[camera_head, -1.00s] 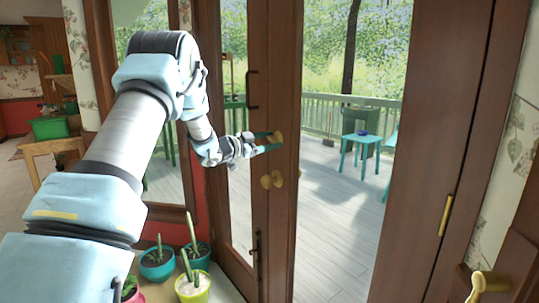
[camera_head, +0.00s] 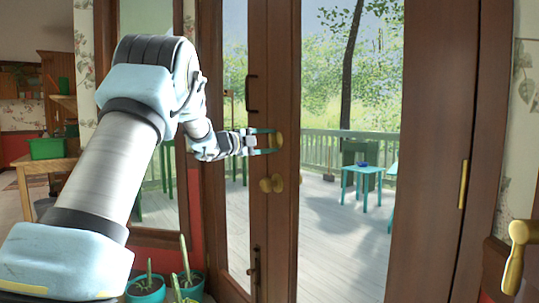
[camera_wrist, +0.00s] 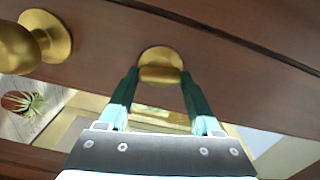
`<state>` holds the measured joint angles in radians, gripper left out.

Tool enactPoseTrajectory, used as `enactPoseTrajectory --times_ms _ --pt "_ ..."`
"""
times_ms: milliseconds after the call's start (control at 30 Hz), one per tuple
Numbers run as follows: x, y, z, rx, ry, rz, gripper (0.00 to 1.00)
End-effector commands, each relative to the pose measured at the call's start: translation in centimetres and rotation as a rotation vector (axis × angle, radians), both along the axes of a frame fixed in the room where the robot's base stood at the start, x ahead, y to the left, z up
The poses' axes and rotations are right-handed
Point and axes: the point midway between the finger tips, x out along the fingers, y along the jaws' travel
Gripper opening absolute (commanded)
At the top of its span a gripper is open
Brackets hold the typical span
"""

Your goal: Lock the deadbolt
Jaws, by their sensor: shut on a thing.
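The deadbolt (camera_head: 277,140) is a round brass plate with a thumb turn on the brown wooden door, above the brass door knob (camera_head: 271,184). In the wrist view the deadbolt (camera_wrist: 161,66) lies between my teal fingertips, and the knob (camera_wrist: 38,38) is at the upper left. My gripper (camera_head: 272,141) reaches the deadbolt from the left. In the wrist view my gripper (camera_wrist: 160,82) is shut on the thumb turn, one finger on each side. The turn's long side appears to run across the gap between the fingers.
A dark pull handle (camera_head: 251,92) and a lower bolt (camera_head: 254,270) are on the door frame. Potted plants (camera_head: 147,284) stand below my arm. A brass lever (camera_head: 517,247) is at the far right. A deck with a teal table (camera_head: 361,177) shows through the glass.

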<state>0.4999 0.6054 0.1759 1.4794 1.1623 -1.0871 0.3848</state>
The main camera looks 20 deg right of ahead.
Motion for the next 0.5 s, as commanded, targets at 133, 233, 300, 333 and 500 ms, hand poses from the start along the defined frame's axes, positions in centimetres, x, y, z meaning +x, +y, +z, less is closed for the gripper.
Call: enactPoseTrajectory --times_ms 133,233,300,333,500 --pt "-0.05 -0.05 -0.58 0.023 -0.085 -0.001 0.09" --pt "-0.06 -0.06 -0.46 0.035 -0.129 -0.001 0.09" --pt "-0.06 -0.06 -0.38 0.041 -0.154 -0.001 0.09" --pt "-0.06 -0.06 -0.36 0.043 -0.162 -0.001 0.09" --pt "-0.05 -0.04 -0.26 0.052 -0.192 -0.001 0.09"
